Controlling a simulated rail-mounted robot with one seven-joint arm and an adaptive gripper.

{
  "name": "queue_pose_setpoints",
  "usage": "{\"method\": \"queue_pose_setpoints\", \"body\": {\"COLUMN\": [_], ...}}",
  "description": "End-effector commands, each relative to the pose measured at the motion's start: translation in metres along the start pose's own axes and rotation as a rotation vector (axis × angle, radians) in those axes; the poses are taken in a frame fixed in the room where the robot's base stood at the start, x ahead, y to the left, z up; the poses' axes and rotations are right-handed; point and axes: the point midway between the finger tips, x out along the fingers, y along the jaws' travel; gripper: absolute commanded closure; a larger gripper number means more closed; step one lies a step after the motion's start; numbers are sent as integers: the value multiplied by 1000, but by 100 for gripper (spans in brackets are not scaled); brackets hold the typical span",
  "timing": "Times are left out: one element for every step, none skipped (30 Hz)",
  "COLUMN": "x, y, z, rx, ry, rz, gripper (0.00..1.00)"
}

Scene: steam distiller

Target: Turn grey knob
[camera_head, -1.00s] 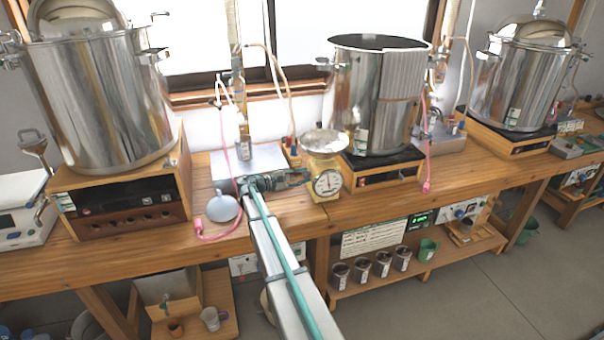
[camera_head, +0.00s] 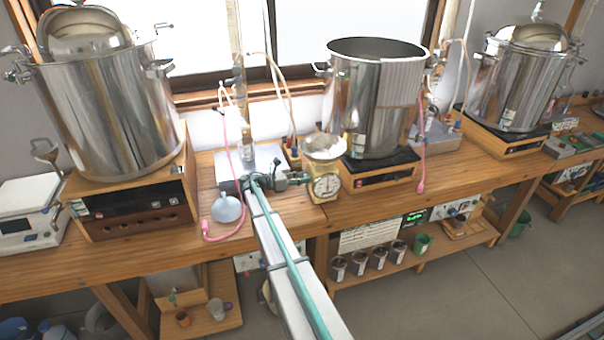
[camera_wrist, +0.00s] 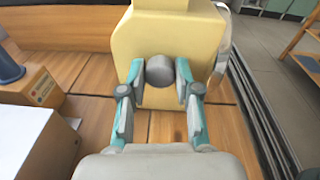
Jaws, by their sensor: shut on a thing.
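A round grey knob (camera_wrist: 159,71) sticks out of the side of a yellow kitchen scale (camera_wrist: 125,45). In the wrist view my gripper (camera_wrist: 160,76) has one teal-and-grey finger on each side of the knob and is shut on it. In the head view the scale (camera_head: 327,198) stands on the wooden bench with its white dial facing front and a metal pan on top. My gripper (camera_head: 297,179) reaches the scale's left side there, and the knob is hidden in that view.
A grey metal box (camera_head: 262,158) is close behind my gripper. A blue-grey funnel (camera_head: 227,209) and a pink tube (camera_head: 222,237) lie to the left. Large steel pots (camera_head: 110,110) stand on wooden-cased units along the bench (camera_head: 270,238). Cups (camera_head: 357,263) sit on a lower shelf.

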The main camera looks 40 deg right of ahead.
Motion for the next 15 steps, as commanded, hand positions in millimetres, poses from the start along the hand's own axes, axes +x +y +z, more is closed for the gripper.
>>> {"method": "queue_pose_setpoints", "body": {"x": [-1,-1,-1,0,0,0,0,0,0,0,0,0,0,0,0], "y": [1,1,1,1,1,1,1,1,1,1,1,1,1,1,1], "z": [4,4,3,3,2,2,2,2,2,1,1,1,1,1,1], "rx": [-32,-51,-76,-92,-108,-127,-140,-151,-165,-174,-182,-190,-196,-201,-206], "ry": [2,3,4,5,6,7,8,8,9,9,10,10,10,11,11], "rz": [-3,-5,-8,-9,-11,-13,-14,-15,-16,-17,-18,-19,-19,-20,-20], "gripper": [100,100,100,100,100,100,100,100,100,100,100,100,100,100,100]}}
